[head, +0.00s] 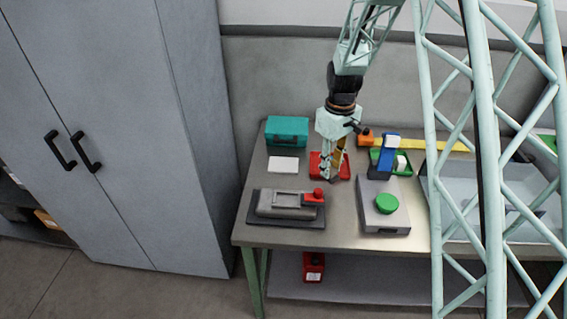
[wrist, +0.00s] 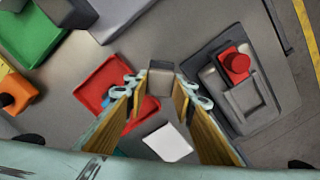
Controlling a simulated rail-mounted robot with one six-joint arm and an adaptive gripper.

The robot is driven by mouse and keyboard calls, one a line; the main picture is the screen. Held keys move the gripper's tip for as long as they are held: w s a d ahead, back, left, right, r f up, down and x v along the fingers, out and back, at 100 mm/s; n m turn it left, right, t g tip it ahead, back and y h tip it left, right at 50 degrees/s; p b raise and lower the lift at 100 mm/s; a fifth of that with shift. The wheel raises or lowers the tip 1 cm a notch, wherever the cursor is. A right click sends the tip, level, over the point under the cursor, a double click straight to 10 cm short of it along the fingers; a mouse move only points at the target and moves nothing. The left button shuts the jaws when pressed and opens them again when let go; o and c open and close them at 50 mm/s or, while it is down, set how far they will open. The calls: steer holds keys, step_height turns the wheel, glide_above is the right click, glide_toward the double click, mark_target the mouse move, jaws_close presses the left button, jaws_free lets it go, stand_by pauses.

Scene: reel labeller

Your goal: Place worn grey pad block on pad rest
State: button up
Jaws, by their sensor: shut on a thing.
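My gripper (head: 332,176) is over the left part of the bench, pointing down in front of the red tray (head: 316,158). In the wrist view my gripper (wrist: 160,88) is shut on the grey pad block (wrist: 161,82), held between the fingertips. The block is hard to make out in the head view. The red tray also shows in the wrist view (wrist: 98,78), left of the fingers and partly hidden by them. A flat white slab (head: 283,164) lies on the bench left of the tray; it also shows in the wrist view (wrist: 168,142). I cannot tell which is the pad rest.
A grey device with a red knob (head: 286,205) sits on a dark base at front left. A teal box (head: 287,130) stands behind. To the right are a green tray (head: 376,158), a blue-topped post (head: 389,150) and a grey box with a green disc (head: 386,204).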

steer(key=s+a+n+p, duration=0.1)
steer(key=a+n+p, duration=0.1)
steer(key=a+n, duration=0.6)
steer(key=shift+s+r+n, duration=0.35)
steer(key=shift+r+n, duration=0.05)
steer(key=shift+n, duration=0.2)
glide_above(284, 164)
steer(key=shift+s+d+f+p, duration=0.1)
steer(key=shift+s+f+p, duration=0.1)
steer(key=shift+f+p, duration=0.4)
steer(key=shift+f, duration=0.1)
steer(key=shift+w+a, duration=0.2)
steer(key=shift+f, duration=1.8)
steer(key=shift+f, duration=0.1)
